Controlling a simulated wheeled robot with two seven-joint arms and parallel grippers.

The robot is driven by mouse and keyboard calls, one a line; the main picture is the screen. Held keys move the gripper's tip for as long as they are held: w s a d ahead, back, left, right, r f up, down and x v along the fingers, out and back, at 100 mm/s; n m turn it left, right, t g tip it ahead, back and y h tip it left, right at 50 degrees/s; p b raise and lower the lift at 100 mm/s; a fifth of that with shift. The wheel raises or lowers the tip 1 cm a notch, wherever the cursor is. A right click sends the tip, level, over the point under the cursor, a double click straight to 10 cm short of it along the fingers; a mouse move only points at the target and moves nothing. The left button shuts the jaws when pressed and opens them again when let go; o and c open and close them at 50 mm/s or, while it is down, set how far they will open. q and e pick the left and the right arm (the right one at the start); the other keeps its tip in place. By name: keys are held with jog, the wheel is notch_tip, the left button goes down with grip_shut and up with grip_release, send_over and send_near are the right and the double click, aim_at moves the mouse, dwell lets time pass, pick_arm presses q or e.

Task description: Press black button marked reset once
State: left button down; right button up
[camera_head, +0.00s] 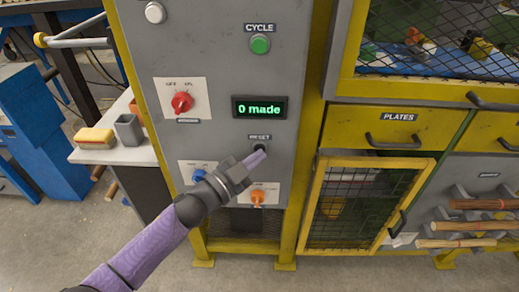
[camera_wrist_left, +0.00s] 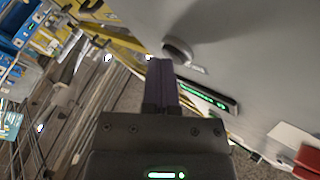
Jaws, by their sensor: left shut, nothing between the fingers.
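The black reset button (camera_head: 260,149) is on the grey panel, under the RESET label (camera_head: 259,138) and the green-lit display (camera_head: 259,107) reading "0 made". My left gripper (camera_head: 258,157) is shut and empty, with its fingertips just below the button in the head view. In the left wrist view the closed fingers (camera_wrist_left: 160,62) end beside the round dark button (camera_wrist_left: 177,50). I cannot tell whether they touch it. My right gripper is in neither view.
The panel also holds a green CYCLE button (camera_head: 260,44), a red knob (camera_head: 182,102), a blue knob (camera_head: 199,175) and an orange knob (camera_head: 257,196). A yellow mesh door (camera_head: 308,200) stands to the right. A white side table (camera_head: 140,154) is at the left.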

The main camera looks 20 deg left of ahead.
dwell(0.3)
pick_arm(q)
jog(key=shift+s, duration=0.1)
jog(key=shift+s+d+p, duration=0.2)
jog(key=shift+s+p, duration=0.35)
jog(key=shift+s, duration=0.05)
jog(key=s+p, duration=0.1)
jog(key=s, duration=0.1)
jog(key=s+d+p, duration=0.1)
jog(key=s, duration=0.1)
jog(key=shift+s+d+p, duration=0.2)
jog(key=shift+s+p, duration=0.15)
jog(key=shift+s, duration=0.05)
